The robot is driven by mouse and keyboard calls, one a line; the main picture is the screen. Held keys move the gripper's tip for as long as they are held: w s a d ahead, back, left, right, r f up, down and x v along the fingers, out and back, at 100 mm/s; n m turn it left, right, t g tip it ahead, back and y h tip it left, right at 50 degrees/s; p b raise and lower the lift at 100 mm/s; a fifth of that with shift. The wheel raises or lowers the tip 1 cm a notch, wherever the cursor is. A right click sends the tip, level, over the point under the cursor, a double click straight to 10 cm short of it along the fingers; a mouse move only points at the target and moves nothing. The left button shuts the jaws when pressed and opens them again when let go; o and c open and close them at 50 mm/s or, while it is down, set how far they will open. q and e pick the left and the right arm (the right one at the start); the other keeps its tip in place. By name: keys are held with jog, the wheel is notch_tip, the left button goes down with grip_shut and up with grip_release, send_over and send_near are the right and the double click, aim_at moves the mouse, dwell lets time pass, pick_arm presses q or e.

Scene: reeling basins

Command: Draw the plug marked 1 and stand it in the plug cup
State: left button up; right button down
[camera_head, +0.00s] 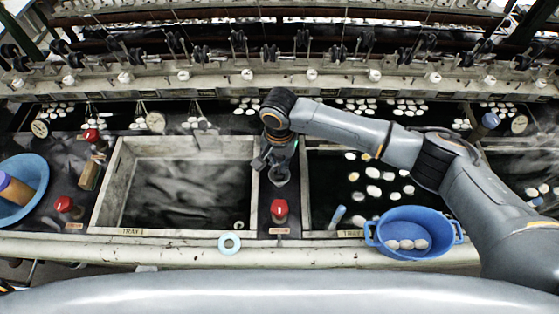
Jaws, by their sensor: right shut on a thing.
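My right gripper (278,170) is over the dark strip between the two basins, near the right wall of the left basin. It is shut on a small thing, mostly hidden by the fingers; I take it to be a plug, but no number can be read. A red-capped piece (279,208) stands on the same strip just in front of the gripper, apart from it. Two more red-capped pieces stand on the left strip, one at the front (64,204) and one farther back (91,136). I cannot make out which item is the plug cup. My left gripper is not in view.
The left basin (105,188) holds murky water; the right one holds dark water with several white cocoons (373,173). A blue tub (412,250) with cocoons and a pale ring (229,243) are on the front ledge. A blue bowl (38,175) stands far left. Reeling gear lines the back.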

jog(key=shift+f, duration=0.25)
jog(key=c, duration=1.2)
grip_release()
jog(key=shift+r, duration=0.1)
notch_tip(320, 180, up, 12)
jog(key=shift+f, duration=0.15)
